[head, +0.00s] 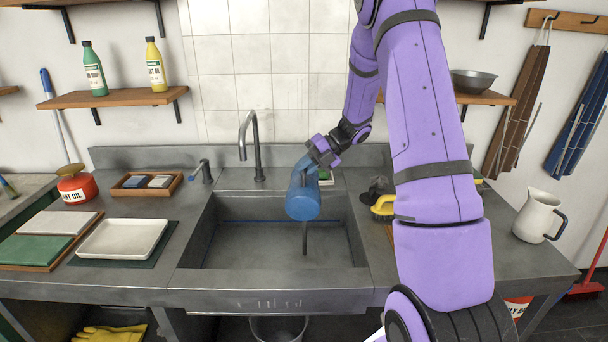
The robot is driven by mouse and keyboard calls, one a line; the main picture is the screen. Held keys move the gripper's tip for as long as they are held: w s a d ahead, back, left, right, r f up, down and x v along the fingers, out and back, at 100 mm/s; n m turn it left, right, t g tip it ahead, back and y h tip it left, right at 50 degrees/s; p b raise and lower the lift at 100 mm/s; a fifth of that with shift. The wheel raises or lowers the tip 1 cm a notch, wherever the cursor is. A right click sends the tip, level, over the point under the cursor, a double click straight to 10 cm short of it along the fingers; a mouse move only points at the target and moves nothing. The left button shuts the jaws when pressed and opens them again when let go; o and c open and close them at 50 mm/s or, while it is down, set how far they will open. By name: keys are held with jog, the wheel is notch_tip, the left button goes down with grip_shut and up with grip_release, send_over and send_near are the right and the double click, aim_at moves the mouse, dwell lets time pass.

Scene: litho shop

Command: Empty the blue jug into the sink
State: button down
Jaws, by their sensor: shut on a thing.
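The blue jug (303,200) hangs tilted over the sink (228,256), its round end facing me and low. My gripper (318,155) is shut on the jug from behind and above, at its upper far side; the fingertips are partly hidden. A thin dark streak (305,240) runs straight down below the jug into the basin and looks like pouring liquid. The jug's inside cannot be made out. The basin floor shows no standing thing.
A dark tap (251,145) rises behind the sink, left of the jug. A white tray (122,238) lies on the left counter. A yellow brush (383,207) lies right of the basin, and a cream pitcher (538,216) stands at the far right.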

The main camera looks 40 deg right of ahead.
jog(key=w+d+r+m+g+y, duration=0.1)
jog(key=w+d+m+g+y, duration=0.1)
jog(key=w, duration=0.4)
jog(key=shift+d+r+m+y, duration=0.15)
jog(key=shift+d+m+y, duration=0.35)
jog(key=shift+d, duration=0.85)
dwell(1.0)
